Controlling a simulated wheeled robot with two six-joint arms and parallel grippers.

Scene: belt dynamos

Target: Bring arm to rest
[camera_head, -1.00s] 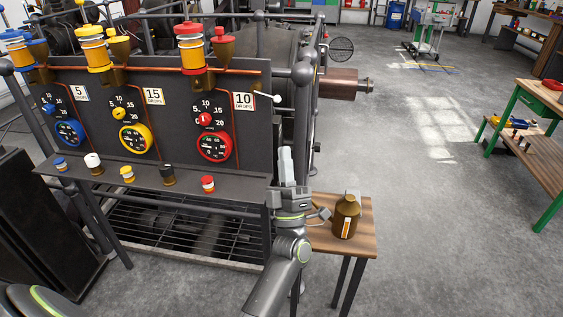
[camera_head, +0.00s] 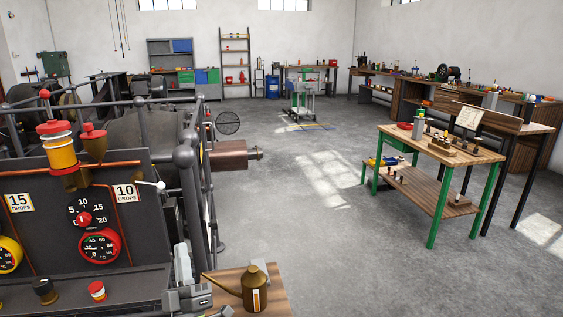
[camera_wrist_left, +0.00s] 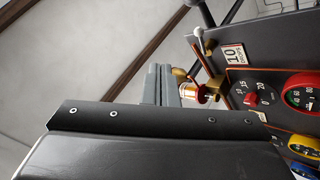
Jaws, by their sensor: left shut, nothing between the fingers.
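My left gripper (camera_head: 182,262) points upward at the bottom of the head view. It is in front of the right end of the dark gauge panel (camera_head: 130,215) and left of a small wooden table (camera_head: 278,300). Its fingers are together with nothing between them. They also show in the left wrist view (camera_wrist_left: 160,84), beside the sideways-looking panel. Most of my left arm is below the head view's edge. My right gripper is not in view.
A brass oil can (camera_head: 254,290) stands on the small table. The panel bears a red-capped oiler (camera_head: 58,145), a red gauge (camera_head: 99,245) and a 10 drops sign (camera_head: 126,192). A green-legged bench (camera_head: 440,150) stands at right. The floor between is clear.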

